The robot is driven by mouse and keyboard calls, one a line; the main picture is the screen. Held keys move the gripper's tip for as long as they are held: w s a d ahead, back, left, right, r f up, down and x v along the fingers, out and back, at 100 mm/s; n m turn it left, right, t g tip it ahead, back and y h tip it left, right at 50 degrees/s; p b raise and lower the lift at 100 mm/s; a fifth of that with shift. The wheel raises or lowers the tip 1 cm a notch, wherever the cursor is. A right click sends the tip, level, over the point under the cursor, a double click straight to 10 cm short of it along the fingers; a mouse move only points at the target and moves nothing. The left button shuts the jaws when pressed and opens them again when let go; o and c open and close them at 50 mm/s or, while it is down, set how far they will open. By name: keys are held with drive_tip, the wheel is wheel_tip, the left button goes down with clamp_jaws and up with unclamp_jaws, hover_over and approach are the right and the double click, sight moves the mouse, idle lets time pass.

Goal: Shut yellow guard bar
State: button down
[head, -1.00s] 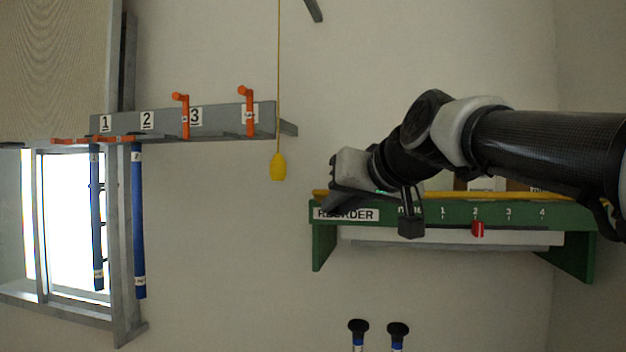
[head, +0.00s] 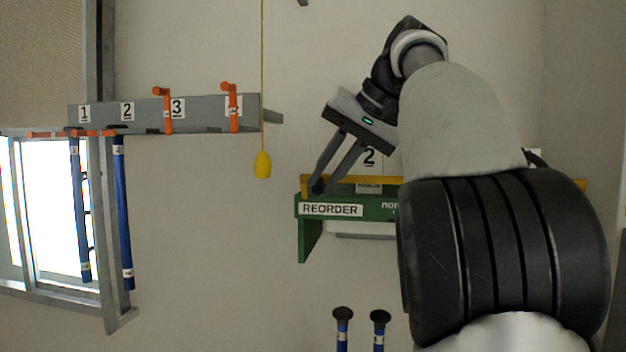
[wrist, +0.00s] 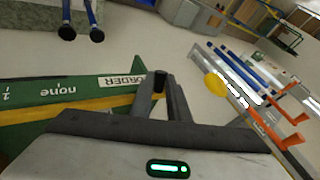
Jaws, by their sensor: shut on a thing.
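The yellow guard bar (head: 385,181) runs along the top of the green board marked REORDER (head: 375,207). My arm hides its middle, and a short piece shows at the right. My gripper (head: 317,187) is angled down at the bar's left end, with its fingertips shut on it. In the wrist view the fingers (wrist: 160,84) come together at the far end of the yellow bar (wrist: 105,102), near the REORDER label. The exact contact is partly hidden by the fingers.
A grey rail (head: 200,113) with numbered places and orange handles is on the left, with blue rods (head: 123,210) hanging below. A yellow pull knob (head: 263,164) hangs on a cord between rail and board. Blue rods with black ends (head: 343,315) are below.

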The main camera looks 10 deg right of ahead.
drive_tip(key=shift+w+r, duration=0.1)
idle(0.4)
drive_tip(key=c, duration=1.7)
unclamp_jaws()
drive_tip(key=s+d+r, duration=0.1)
drive_tip(key=s+d, duration=0.2)
drive_tip(key=s+d+r, duration=0.1)
drive_tip(key=s+d, duration=0.3)
drive_tip(key=s+d+r, duration=0.2)
drive_tip(key=s+d, duration=0.1)
drive_tip(key=s, duration=0.1)
drive_tip(key=shift+d, duration=0.15)
